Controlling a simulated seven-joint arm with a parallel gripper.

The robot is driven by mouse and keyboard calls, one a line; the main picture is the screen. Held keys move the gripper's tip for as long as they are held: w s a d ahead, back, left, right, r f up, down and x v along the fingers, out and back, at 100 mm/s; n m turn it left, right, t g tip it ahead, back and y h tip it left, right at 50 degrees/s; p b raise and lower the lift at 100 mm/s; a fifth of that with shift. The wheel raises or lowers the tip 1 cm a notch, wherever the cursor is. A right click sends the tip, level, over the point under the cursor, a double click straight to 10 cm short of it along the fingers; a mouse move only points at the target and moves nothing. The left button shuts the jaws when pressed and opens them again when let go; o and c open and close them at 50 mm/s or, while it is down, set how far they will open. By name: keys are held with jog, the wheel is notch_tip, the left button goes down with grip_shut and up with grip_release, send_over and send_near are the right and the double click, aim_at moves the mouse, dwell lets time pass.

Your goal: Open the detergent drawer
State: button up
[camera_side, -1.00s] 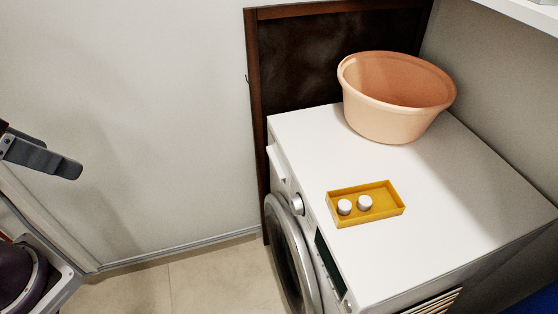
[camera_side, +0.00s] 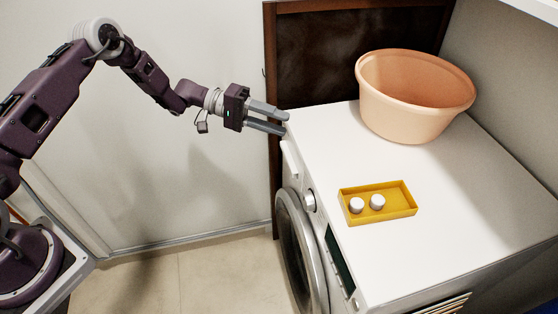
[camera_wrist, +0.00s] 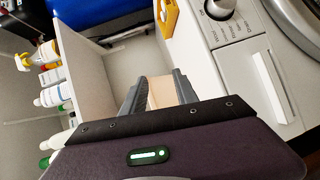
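The detergent drawer (camera_side: 291,158) is at the upper front corner of the white washing machine, beside the dial. In the wrist view its white front with a long raised handle (camera_wrist: 270,88) is to the right of my fingers, and the drawer looks closed. My gripper (camera_side: 285,122) is at the machine's far front top corner, fingers pointing at the machine. In the wrist view the two grey fingers (camera_wrist: 160,78) are apart with nothing held between them. They are off to the side of the handle. Whether a finger touches the machine's edge I cannot tell.
A peach tub (camera_side: 415,110) and a yellow tray (camera_side: 400,212) with two white caps stand on the machine top. The dial (camera_side: 309,201) and round door (camera_side: 300,255) are on its front. In the wrist view, several bottles (camera_wrist: 52,85) stand at left.

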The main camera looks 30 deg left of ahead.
jog(key=w+a+f+n+t+y, duration=0.1)
jog(key=a+f+n+t, duration=0.35)
jog(key=f, duration=0.55)
jog(key=w+a+f+n+t+y, duration=0.1)
jog(key=a+f+n+t+y, duration=0.3)
jog(key=f, duration=0.7)
jog(key=w+d+m+h, duration=0.1)
jog(key=w+d+h, duration=0.1)
jog(key=w+d, duration=0.2)
jog(key=shift+w+d+t, duration=0.3)
jog(key=shift+d+t, duration=0.05)
jog(key=shift+d, duration=0.4)
jog(key=shift+m, duration=0.25)
jog(key=c, duration=0.7)
grip_shut()
